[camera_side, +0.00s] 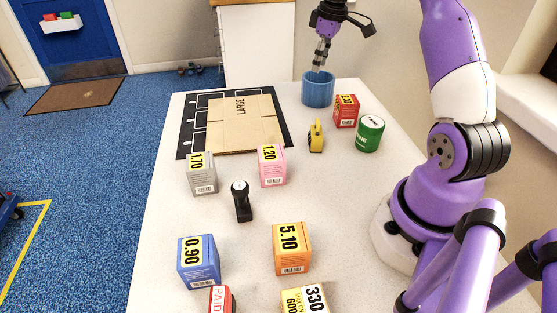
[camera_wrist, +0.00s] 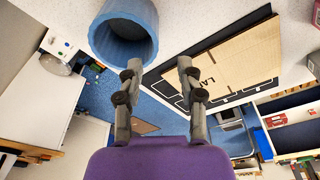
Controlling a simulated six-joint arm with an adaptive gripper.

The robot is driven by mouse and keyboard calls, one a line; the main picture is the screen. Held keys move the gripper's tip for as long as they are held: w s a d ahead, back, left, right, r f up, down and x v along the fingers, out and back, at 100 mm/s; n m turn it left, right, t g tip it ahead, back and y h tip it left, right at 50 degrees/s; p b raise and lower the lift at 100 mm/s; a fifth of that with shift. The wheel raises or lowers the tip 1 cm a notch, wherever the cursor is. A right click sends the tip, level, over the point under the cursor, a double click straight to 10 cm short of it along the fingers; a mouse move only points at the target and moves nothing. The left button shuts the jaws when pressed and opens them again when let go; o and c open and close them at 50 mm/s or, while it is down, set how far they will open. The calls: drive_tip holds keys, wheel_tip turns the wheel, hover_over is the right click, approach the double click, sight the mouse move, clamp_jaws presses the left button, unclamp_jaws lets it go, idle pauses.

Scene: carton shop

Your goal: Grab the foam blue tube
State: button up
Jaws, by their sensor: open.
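The blue foam tube (camera_side: 318,92) stands upright at the far end of the white table, open end up. In the wrist view the tube (camera_wrist: 124,38) shows at the upper left, with its round rim and hollow inside visible. My gripper (camera_side: 319,69) points down at the tube's top in the side view; whether the fingertips are above, inside or behind the rim is hard to tell. In the wrist view my gripper (camera_wrist: 160,65) is open, its two fingers apart with nothing between them, and the tube lies beyond and left of the left finger.
A red box (camera_side: 345,111), a green can (camera_side: 370,133) and a yellow item (camera_side: 316,135) stand near the tube. A flat carton (camera_side: 240,130) lies on a black mat (camera_side: 190,130) to the left. Several priced boxes and a black stamp (camera_side: 241,201) stand nearer the camera.

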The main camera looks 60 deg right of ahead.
sight(311, 107)
drive_tip(key=f, duration=0.3)
drive_tip(key=w+f, duration=0.1)
drive_tip(key=f, duration=0.6)
drive_tip(key=shift+w+d+f, duration=0.15)
drive_tip(key=shift+w+d, duration=0.05)
drive_tip(key=shift+w, duration=0.2)
clamp_jaws()
